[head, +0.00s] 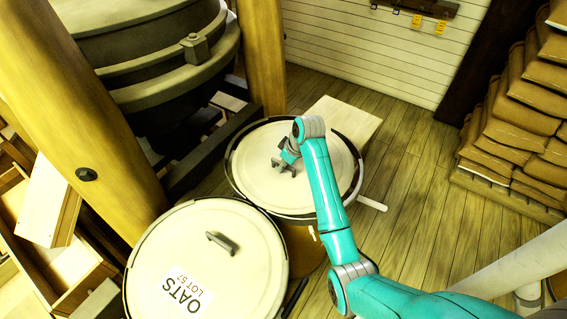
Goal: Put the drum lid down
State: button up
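A round cream drum lid (325,185) lies over the far brown drum (303,243), on it or just above it; I cannot tell which. A dark ring shows around its edge, and a pale lever (372,203) sticks out at the right. My gripper (284,166) is at the middle of this lid, where the lid's handle is mostly hidden by it. The fingers are too small and covered to show whether they are shut on the handle. A second cream lid (210,275) with a dark handle, marked "OATS LOT 57", is on the nearer drum at the lower left.
A big dark round mill housing (150,60) stands between thick wooden posts (262,60) at the upper left. Wooden bins (60,250) fill the left edge. A pale wooden box (345,118) is behind the far drum. Stacked sacks (515,125) stand at the right. Plank floor (420,185) is clear between.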

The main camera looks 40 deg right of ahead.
jog(key=v, duration=1.2)
jog(key=shift+r, duration=0.2)
dwell(0.4)
